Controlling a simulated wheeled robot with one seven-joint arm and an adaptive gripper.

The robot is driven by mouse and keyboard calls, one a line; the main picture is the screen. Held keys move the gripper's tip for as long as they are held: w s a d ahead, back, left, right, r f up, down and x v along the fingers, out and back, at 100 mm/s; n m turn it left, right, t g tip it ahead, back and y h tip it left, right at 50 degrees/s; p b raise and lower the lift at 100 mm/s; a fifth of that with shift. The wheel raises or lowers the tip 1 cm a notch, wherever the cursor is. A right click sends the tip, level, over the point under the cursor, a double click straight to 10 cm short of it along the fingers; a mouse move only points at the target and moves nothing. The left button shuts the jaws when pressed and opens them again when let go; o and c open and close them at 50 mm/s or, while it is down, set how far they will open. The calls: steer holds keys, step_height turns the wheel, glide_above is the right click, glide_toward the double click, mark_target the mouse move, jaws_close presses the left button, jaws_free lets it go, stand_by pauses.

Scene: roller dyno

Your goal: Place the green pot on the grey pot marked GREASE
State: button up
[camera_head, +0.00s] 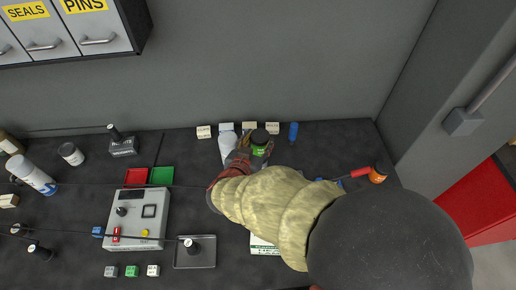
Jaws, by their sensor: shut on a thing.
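The green pot (260,149) has a black lid and a small label. It shows just beyond the end of my arm, near the wall side of the bench. My gripper (248,145) is shut on it; the fingers are partly hidden by my own arm. I cannot tell whether the pot touches the bench. A light grey pot (71,155) with a dark rim stands at the left of the bench, well away from my gripper. Its label is too small to read, so I cannot confirm GREASE.
Labelled blocks (204,132) and a blue bottle (293,132) stand along the wall. A control box (137,217), red and green trays (161,176) and a spray can (31,175) are at left. An orange pot (378,173) is at right. Drawers (65,28) overhang upper left.

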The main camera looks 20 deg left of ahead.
mark_target(256, 151)
steer(key=shift+w+a+f, duration=0.15)
steer(key=shift+w+f, duration=0.15)
steer(key=shift+w+a+f+b, duration=0.1)
steer(key=shift+f+b, duration=0.15)
steer(key=shift+f, duration=0.65)
steer(key=shift+w+a+f+b, duration=0.1)
steer(key=shift+f+b, duration=0.15)
steer(key=shift+f, duration=0.65)
steer(key=shift+f, duration=0.2)
steer(key=o, duration=1)
steer(key=shift+o, duration=0.2)
